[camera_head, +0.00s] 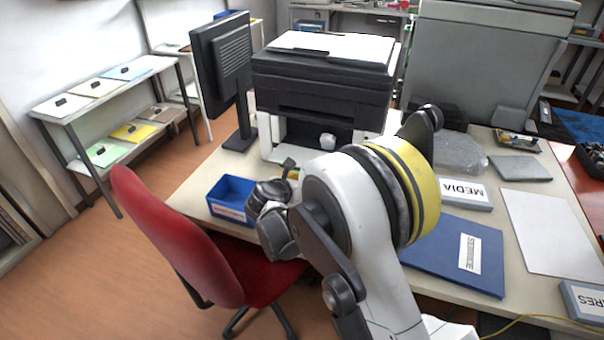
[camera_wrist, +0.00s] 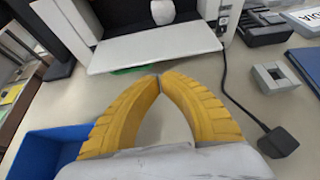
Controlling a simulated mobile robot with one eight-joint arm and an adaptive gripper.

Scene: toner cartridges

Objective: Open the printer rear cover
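The printer (camera_head: 322,88), dark on top and white below, stands at the back of the desk. Its near side has an open bay with a white rounded part (camera_head: 327,141) inside, also visible in the wrist view (camera_wrist: 162,11). In the wrist view a flat white panel (camera_wrist: 155,50) extends from the bay toward me, roughly level; I take it to be the cover, folded down. My gripper (camera_wrist: 159,77) has yellow fingers whose tips meet, with nothing between them. It is just in front of the panel's near edge. My arm hides most of the fingers in the head view.
A blue bin (camera_head: 232,194) is close to the left of my gripper. A grey block (camera_wrist: 275,78) and a black plug with cable (camera_wrist: 278,141) lie to the right. A monitor (camera_head: 222,70) stands left of the printer. A red chair (camera_head: 180,235) is at the desk's front.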

